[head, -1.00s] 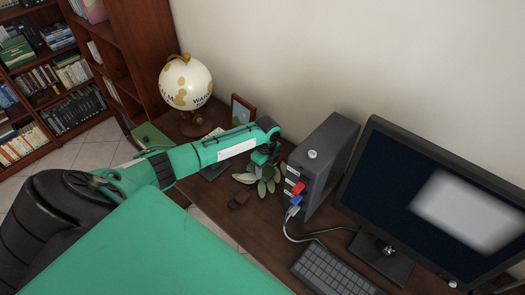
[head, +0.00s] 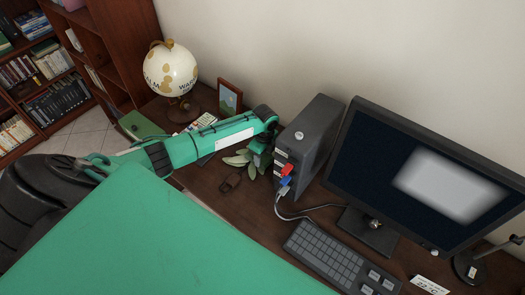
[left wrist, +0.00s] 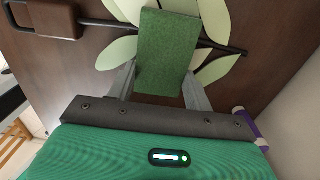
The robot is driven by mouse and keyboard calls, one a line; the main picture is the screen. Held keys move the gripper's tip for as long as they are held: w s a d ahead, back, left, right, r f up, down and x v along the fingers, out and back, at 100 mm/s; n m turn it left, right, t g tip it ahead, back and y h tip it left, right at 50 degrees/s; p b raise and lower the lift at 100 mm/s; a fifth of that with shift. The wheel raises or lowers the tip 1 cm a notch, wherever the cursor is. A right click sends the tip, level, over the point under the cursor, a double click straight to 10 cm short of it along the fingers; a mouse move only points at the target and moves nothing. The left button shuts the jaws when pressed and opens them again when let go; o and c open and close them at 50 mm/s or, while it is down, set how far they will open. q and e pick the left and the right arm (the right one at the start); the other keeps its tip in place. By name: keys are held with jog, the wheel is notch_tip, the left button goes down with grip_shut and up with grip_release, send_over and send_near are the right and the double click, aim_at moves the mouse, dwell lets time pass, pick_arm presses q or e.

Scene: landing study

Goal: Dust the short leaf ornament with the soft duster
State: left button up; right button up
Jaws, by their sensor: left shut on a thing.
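My left gripper (left wrist: 160,76) is shut on a green, rough-textured block, which I take to be the soft duster (left wrist: 168,45). In the head view the left gripper (head: 260,150) hangs over the desk beside the computer tower. The leaf ornament shows pale green leaves (head: 237,160) under and around the gripper. In the left wrist view the leaves (left wrist: 118,52) lie behind the duster, with a dark stem running across. The duster hides the middle of the ornament; I cannot tell whether they touch. My right gripper is out of view.
The dark computer tower (head: 318,135) stands close right of the gripper, with cables at its front. A picture frame (head: 229,98) and a globe (head: 170,70) stand behind. A brown object (head: 230,183) lies in front of the leaves. Monitor (head: 425,175) and keyboard (head: 340,262) are at right.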

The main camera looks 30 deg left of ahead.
pick_arm(q)
jog(key=shift+w+a+f+b, duration=0.1)
jog(key=shift+w+a+b, duration=0.1)
jog(key=shift+a, duration=1.4)
jog(key=shift+w+a+b, duration=0.1)
jog(key=shift+a+b, duration=0.05)
jog(key=shift+a, duration=1.7)
jog(key=shift+s+d+p, duration=0.2)
jog(key=shift+d+p, duration=0.8)
jog(key=shift+d, duration=0.95)
jog(key=shift+s+d+p, duration=0.1)
jog(key=shift+d+p, duration=0.35)
jog(key=shift+d, duration=1.2)
notch_tip(320, 180, up, 7)
jog(key=p, duration=0.6)
